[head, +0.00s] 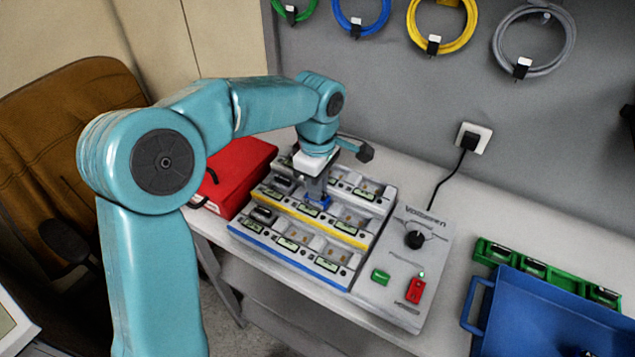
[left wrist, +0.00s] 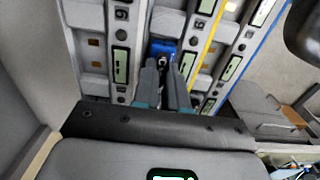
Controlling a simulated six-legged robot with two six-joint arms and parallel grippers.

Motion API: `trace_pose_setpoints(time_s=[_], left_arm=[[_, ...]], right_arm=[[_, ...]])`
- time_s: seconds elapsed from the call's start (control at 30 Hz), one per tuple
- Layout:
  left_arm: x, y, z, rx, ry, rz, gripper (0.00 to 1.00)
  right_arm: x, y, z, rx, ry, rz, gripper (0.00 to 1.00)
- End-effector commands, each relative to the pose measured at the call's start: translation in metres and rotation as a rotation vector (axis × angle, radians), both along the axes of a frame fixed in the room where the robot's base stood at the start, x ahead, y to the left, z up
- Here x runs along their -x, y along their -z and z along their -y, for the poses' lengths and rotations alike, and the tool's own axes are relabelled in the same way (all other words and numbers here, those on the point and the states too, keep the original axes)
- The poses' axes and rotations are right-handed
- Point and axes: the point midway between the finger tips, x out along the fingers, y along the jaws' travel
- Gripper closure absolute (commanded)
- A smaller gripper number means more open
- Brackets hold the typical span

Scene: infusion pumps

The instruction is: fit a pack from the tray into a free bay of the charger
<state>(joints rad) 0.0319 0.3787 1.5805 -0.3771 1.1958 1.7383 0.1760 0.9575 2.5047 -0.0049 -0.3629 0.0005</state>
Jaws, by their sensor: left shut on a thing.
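The charger (head: 345,283) is a grey stepped unit on the bench, with rows of bays edged in blue and yellow and small green displays. My left gripper (head: 317,194) points down over the middle of the charger, shut on a blue pack (head: 318,204). In the left wrist view the blue pack (left wrist: 160,47) shows beyond the fingertips (left wrist: 163,68), between the display strips. Whether it is seated is hidden. The blue tray (head: 550,315) is at lower right.
A control panel (head: 405,265) with a black knob adjoins the charger's right side. A red case (head: 240,175) stands close on its left. A green rack (head: 545,272) lies behind the tray. Coloured cables hang on the wall. Bench is clear between panel and tray.

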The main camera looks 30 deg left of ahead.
Motion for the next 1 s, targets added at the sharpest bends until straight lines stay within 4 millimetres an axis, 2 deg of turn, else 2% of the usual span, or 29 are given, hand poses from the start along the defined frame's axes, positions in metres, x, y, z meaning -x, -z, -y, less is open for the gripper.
trace_pose_setpoints(time_s=[0.97, 1.0], left_arm=[[0.0001, 0.008, 0.0, 0.0, 0.0, 0.0, 1.0], [0.0001, 0.0075, 0.0, 0.0, 0.0, 0.0, 0.78]], right_arm=[[0.0, 0.0059, 0.0, 0.0, 0.0, 0.0, 0.67], [0.0, 0.0054, 0.0, 0.0, 0.0, 0.0, 0.67]])
